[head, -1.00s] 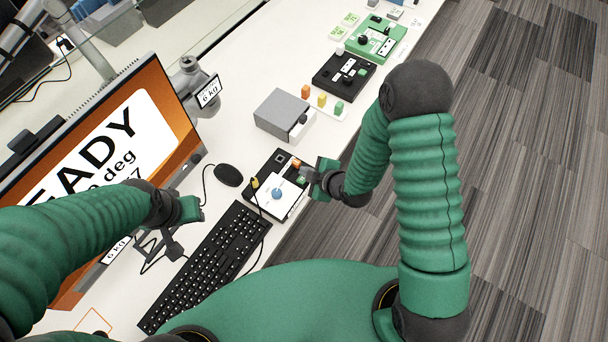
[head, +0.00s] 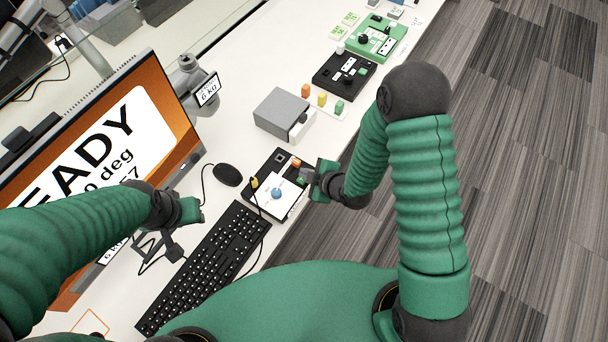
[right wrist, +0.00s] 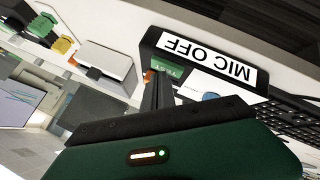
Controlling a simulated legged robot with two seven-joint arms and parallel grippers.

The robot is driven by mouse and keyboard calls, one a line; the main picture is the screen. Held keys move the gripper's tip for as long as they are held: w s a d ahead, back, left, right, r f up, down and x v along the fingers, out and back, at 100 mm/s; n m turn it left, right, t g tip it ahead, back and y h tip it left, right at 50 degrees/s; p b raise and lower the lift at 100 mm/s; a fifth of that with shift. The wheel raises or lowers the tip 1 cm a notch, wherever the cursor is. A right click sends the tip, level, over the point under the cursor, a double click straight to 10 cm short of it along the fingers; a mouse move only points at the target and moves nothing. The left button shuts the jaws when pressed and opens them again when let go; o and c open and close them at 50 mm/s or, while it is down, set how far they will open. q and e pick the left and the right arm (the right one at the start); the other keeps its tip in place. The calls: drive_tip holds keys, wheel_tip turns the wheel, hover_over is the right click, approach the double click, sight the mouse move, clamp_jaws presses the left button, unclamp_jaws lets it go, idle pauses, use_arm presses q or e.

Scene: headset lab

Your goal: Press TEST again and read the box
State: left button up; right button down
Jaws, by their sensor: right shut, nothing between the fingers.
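The black box (head: 262,174) stands on the white desk, with a white plate, a blue knob (head: 277,193) and small coloured buttons on top. In the right wrist view the box's front label (right wrist: 208,58) reads MIC OFF, upside down. The green TEST button (right wrist: 166,68) shows just beyond my fingertips there. My right gripper (head: 307,175) is shut and empty at the box's right end, close to that button; I cannot tell whether it touches. My left gripper (head: 194,209) hangs near the keyboard; its fingers are not clear.
A monitor (head: 170,95) showing part of READY stands at left. A mouse (head: 227,175) and keyboard (head: 205,265) lie beside the box. A grey drawer box (head: 280,112), coloured blocks (head: 322,99), a black panel (head: 335,70) and a green panel (head: 375,45) stand farther along the desk.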

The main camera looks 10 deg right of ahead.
drive_tip(key=shift+f, duration=0.2)
idle(0.4)
drive_tip(key=shift+r+p, duration=0.5)
drive_tip(key=shift+r, duration=0.35)
wheel_tip(320, 180, up, 5)
drive_tip(key=p, duration=0.4)
drive_tip(key=shift+r, duration=0.1)
drive_tip(key=shift+d, duration=0.1)
